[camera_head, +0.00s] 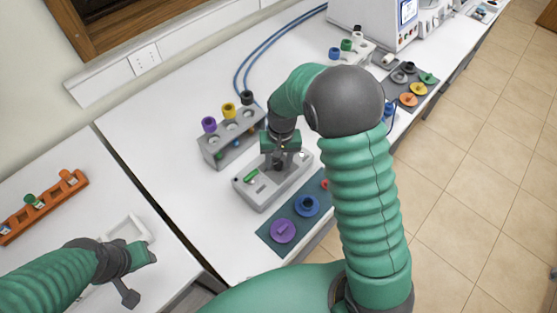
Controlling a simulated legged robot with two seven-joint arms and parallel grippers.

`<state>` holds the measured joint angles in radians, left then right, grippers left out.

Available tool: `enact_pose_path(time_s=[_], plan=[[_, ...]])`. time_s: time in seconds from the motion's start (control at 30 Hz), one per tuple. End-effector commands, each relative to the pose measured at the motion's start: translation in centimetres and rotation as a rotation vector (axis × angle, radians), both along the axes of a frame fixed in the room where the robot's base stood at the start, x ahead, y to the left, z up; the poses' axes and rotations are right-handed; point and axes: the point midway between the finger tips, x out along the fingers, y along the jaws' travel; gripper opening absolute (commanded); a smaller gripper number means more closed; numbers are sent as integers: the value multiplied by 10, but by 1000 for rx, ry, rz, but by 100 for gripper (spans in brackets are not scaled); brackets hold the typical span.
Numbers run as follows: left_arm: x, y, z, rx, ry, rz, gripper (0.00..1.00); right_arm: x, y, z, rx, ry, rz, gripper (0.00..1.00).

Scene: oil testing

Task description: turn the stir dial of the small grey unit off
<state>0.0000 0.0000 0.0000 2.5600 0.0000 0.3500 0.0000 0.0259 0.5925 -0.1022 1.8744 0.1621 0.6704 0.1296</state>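The small grey unit (263,197) lies on the white bench in the middle of the view, with a green control showing on its left part. My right gripper (281,160) points down over the far right part of the unit. The gripper and wrist cover that part, so I cannot see the stir dial or whether the fingers touch it. I cannot tell if the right fingers are open or shut. My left gripper (140,272) is low at the left, over the other table, away from the unit. Its finger opening is not clear.
A grey rack (215,155) with purple, yellow and black capped vials stands behind the unit. A dark mat (270,234) with purple and blue caps lies in front. An orange rack (40,214) is at far left. A white instrument (375,20) stands at the back.

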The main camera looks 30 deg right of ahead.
Motion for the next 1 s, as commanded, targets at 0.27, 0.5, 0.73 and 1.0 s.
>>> enact_pose_path(time_s=[0.27,0.5,0.73,1.0], plan=[[0,0,0,0,0,0,36,0,0,0,0,1,-1,52],[0,0,-3,0,0,0,36,2,-1,22,-1,-6,-1,52],[0,0,-9,0,0,0,36,0,-4,88,-1,-7,-1,52],[0,0,-12,0,0,0,36,0,-7,153,0,-1,-1,52]])
